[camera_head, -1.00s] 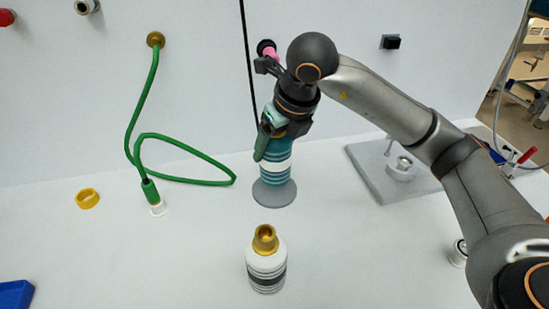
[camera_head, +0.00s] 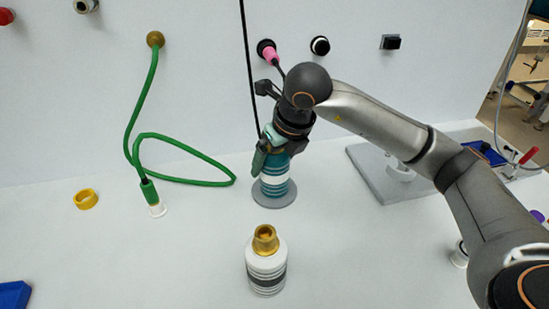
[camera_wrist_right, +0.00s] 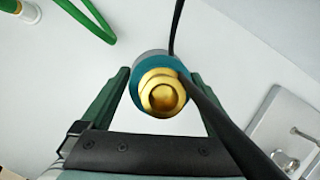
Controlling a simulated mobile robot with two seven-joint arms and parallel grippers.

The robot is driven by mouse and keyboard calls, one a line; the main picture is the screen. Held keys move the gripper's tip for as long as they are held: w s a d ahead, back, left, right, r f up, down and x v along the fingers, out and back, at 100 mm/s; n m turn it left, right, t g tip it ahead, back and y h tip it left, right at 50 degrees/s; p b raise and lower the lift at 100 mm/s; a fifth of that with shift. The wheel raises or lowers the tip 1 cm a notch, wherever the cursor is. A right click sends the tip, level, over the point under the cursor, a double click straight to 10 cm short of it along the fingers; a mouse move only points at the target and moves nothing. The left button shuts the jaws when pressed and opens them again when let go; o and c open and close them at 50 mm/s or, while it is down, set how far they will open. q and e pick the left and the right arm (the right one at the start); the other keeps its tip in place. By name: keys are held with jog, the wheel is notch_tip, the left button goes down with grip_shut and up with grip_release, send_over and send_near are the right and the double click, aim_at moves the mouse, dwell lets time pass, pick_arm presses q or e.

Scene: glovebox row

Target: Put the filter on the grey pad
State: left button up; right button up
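The filter (camera_head: 275,183), a teal cylinder with pale bands, stands upright over the round grey pad (camera_head: 288,200) in the head view. Its base appears to meet the pad. Its gold top (camera_wrist_right: 163,93) faces the camera in the right wrist view. The gripper hides part of the filter's top. My left gripper is not in view.
A white bottle-like cylinder with a gold top (camera_head: 266,268) stands in front of the pad. A green hose (camera_head: 185,145), a yellow ring (camera_head: 87,199) and a blue tray edge (camera_head: 14,295) are at left. A grey plate with a fitting (camera_head: 375,180) is at right.

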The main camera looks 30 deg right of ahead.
jog(key=shift+o, duration=0.2)
jog(key=shift+r, duration=0.55)
jog(key=p+v, duration=0.1)
jog(key=v, duration=1)
jog(key=shift+s, duration=0.2)
